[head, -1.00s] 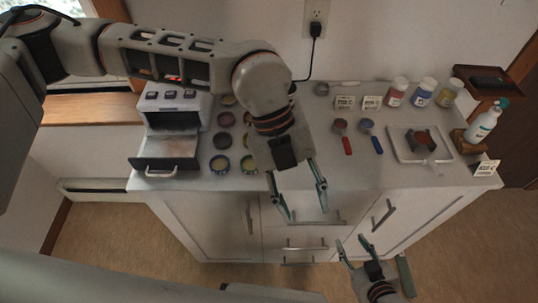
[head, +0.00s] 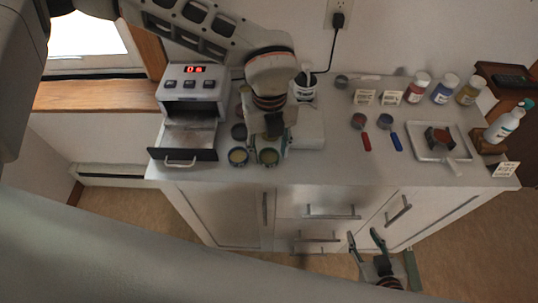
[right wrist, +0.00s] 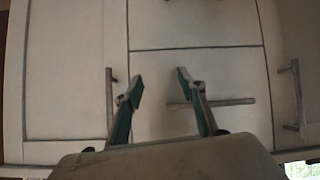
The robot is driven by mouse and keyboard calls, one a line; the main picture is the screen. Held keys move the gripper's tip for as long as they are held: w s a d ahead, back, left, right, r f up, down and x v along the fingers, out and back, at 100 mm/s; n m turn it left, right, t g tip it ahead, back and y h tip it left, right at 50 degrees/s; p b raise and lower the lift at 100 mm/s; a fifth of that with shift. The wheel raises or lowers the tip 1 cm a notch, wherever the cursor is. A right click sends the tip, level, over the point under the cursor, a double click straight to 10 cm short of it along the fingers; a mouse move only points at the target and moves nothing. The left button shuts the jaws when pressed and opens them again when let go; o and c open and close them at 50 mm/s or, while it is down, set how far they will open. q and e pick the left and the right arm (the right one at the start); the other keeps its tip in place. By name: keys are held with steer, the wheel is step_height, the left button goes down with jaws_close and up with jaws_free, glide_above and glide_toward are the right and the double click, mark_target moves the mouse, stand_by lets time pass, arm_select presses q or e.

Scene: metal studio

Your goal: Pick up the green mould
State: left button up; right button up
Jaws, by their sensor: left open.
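Several round moulds stand on the white cabinet top beside the small oven in the head view. The one with a green rim (head: 269,158) is at the front, right of a mould with a bluish rim (head: 238,157); both look yellowish inside. My left gripper (head: 270,150) is open and points down at the green-rimmed mould, its fingers close to it. I cannot tell whether they touch it. My left arm hides some moulds behind. My right gripper (head: 365,236) is open and empty in front of the cabinet; it also shows in the right wrist view (right wrist: 159,82).
The oven (head: 193,83) has its drawer (head: 182,154) out at the left. A white block (head: 312,128) stands right of my left gripper. Red and blue scoops (head: 388,122), a tray (head: 455,152), jars and a pump bottle (head: 505,122) fill the right side. The front middle of the top is clear.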

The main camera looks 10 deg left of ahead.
arm_select(q)
steer(key=shift+f, duration=0.7)
steer(key=c, duration=0.6)
steer(key=shift+c, duration=0.2)
steer(key=shift+r, duration=0.1)
